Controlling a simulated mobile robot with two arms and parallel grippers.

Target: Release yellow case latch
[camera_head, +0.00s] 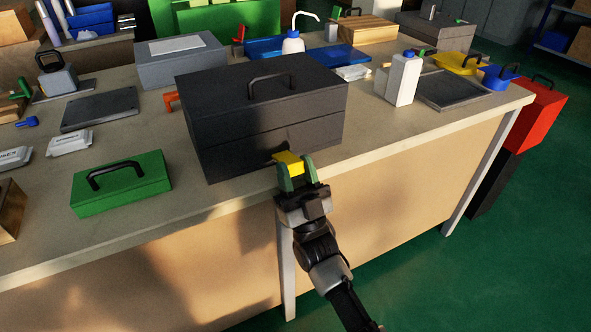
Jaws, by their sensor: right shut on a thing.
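A large dark grey case (262,131) with a black top handle stands closed near the front edge of the bench. Its yellow latch (289,160) shows at the lower front face, toward the right. My right gripper (296,172), with green fingers, reaches up from the front of the bench and is shut on the yellow latch. The fingers hide part of the latch, so I cannot tell whether it is still fastened. My left gripper is not in view.
A green box (122,184) with a black handle sits left of the case on the bench (215,205). A white bottle (403,79) and a dark tray (453,90) stand to the right. The bench front right of my arm is clear.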

